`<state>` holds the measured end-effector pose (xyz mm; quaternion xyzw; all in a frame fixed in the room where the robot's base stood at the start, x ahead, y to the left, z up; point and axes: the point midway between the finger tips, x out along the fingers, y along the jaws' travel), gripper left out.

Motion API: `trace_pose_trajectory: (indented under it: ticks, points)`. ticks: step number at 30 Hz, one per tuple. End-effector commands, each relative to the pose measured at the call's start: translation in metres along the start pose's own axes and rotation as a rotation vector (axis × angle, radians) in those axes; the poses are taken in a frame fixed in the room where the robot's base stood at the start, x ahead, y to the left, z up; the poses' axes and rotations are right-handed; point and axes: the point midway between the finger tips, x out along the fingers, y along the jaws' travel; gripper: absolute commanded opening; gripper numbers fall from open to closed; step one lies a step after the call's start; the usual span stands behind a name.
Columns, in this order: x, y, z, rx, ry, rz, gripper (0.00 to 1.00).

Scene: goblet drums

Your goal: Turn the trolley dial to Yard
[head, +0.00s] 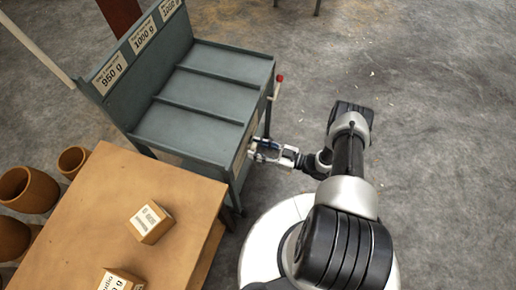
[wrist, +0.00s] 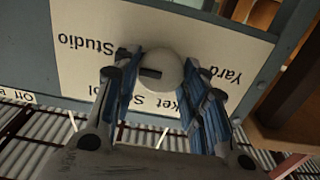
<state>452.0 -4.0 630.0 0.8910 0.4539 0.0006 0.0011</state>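The trolley (head: 190,115) is a grey-blue metal unit left of my arm in the head view. In the wrist view its dial (wrist: 165,72) is a round, pale knob on a cream plate (wrist: 105,25) with upside-down lettering. "Studio" stands left of the dial and "Yard" right of it. A dark mark on the dial lies on its left side, toward "Studio". My gripper (wrist: 163,62) has its blue-padded fingers on either side of the dial, seemingly touching it. In the head view my gripper (head: 262,149) is at the trolley's right side, where the dial is hidden.
A wooden table (head: 90,210) with small labelled boxes (head: 151,222) stands in front of the trolley. A red-tipped lever (head: 280,79) sticks out from the trolley's side. Brown drums (head: 28,190) stand at the left.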

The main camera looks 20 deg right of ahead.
Motion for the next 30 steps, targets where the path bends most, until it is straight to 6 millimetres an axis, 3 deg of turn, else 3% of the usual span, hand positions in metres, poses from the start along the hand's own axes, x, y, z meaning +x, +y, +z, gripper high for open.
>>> trace_pose_trajectory:
  ticks: [9, 20, 30]
  points:
    - [-0.0001, -0.0001, 0.0001, 0.0, 0.0, 0.0, 0.16]
    - [-0.0001, -0.0004, 0.0002, -0.058, 0.0, 0.0, 0.15]
    - [-0.0001, -0.0016, 0.0006, -0.306, -0.001, 0.0, 0.15]
